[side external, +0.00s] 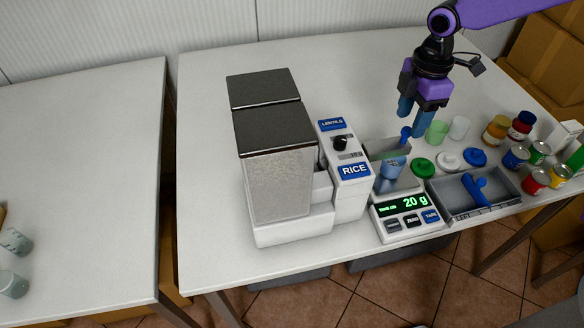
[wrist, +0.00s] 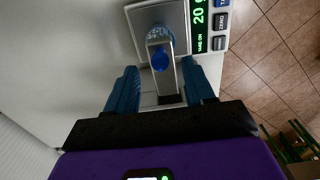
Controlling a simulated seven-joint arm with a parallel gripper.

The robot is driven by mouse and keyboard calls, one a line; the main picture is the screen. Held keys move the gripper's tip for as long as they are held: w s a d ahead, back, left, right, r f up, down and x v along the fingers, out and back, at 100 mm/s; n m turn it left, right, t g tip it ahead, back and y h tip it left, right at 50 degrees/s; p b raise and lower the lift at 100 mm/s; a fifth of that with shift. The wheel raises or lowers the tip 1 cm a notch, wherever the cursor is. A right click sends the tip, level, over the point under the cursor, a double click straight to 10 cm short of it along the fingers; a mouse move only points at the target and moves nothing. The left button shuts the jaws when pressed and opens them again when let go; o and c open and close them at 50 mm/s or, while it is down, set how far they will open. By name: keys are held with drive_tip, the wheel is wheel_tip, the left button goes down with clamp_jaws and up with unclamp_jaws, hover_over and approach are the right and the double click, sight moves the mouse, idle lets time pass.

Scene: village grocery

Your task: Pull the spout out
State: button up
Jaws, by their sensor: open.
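The spout (side external: 392,155) is a grey channel with a blue knob (side external: 405,133), beside the rice and lentils dispenser (side external: 278,185). A clear bluish cup (side external: 391,172) stands under it on the scale (side external: 408,216), which reads 20 g. My gripper (side external: 415,108) is open and empty, fingers pointing down, just above the knob. In the wrist view, the spout (wrist: 168,80) lies between the two blue fingers of my gripper (wrist: 160,86). The round blue knob (wrist: 160,59) shows a little beyond the fingertips. I cannot tell whether either finger touches the spout.
A grey tray (side external: 452,213) with a blue scoop (side external: 475,188) lies right of the scale. Green, white and blue lids (side external: 448,160), a green cup (side external: 437,131) and several jars and cans (side external: 515,157) stand close on the right. The table behind the dispenser is clear.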

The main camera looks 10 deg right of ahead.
drive_tip(key=shift+r, duration=1.9)
drive_tip(key=shift+s+d+r, duration=0.1)
drive_tip(key=shift+s, duration=0.2)
drive_tip(key=s+d+m, duration=0.1)
drive_tip(key=s+d, duration=0.3)
drive_tip(key=s, duration=0.5)
drive_tip(key=s+d+m, duration=0.2)
drive_tip(key=s+d, duration=0.2)
drive_tip(key=s, duration=0.5)
drive_tip(key=s+d+m, duration=0.2)
drive_tip(key=s+d, duration=0.3)
drive_tip(key=s, duration=0.4)
drive_tip(key=shift+r, duration=0.4)
